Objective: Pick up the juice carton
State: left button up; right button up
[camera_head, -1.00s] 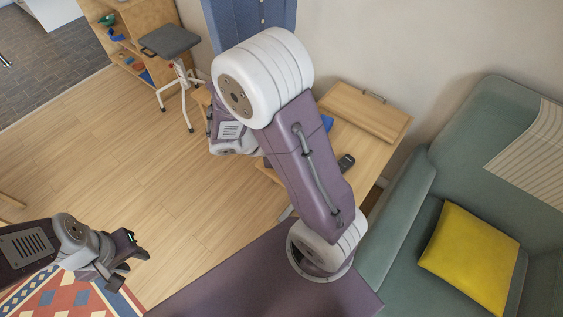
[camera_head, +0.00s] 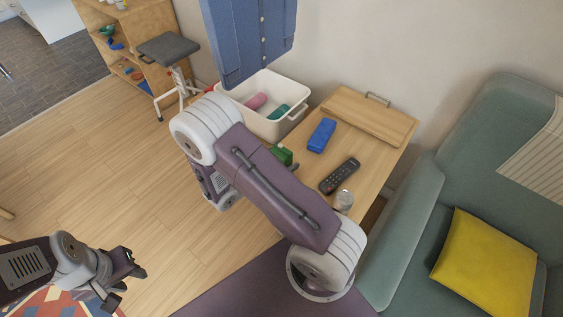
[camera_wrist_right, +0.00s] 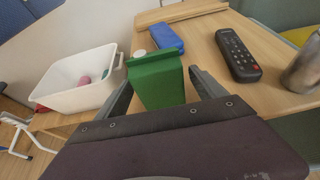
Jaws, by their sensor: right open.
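The green juice carton (camera_wrist_right: 157,80) with a white cap stands upright on the wooden table, between the two fingers of my right gripper (camera_wrist_right: 163,86) in the right wrist view. The gripper is open, with a visible gap on the right side of the carton; whether the left finger touches it I cannot tell. In the head view only part of the carton (camera_head: 283,155) shows beside my right arm, which hides the right fingers. My left gripper (camera_head: 124,277) is open and empty, low at the left over the floor.
A white bin (camera_head: 242,92) with pink and green items stands behind. A green sofa (camera_head: 411,240) borders the right side.

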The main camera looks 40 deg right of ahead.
aim_at(285, 149)
jog(key=x, duration=0.4)
jog(key=shift+a, duration=0.1)
jog(key=shift+s+a, duration=0.1)
jog(key=c, duration=1.4)
notch_tip(285, 149, up, 5)
jog(key=shift+s+f+p, duration=0.1)
jog(key=shift+s+p, duration=0.05)
jog(key=shift+p, duration=0.45)
jog(key=s+d+r+p, duration=0.5)
jog(key=s+p, duration=0.5)
jog(key=p, duration=0.3)
jog(key=shift+d+r+p, duration=0.35)
jog(key=shift+r+p, duration=0.05)
jog(key=shift+r, duration=0.2)
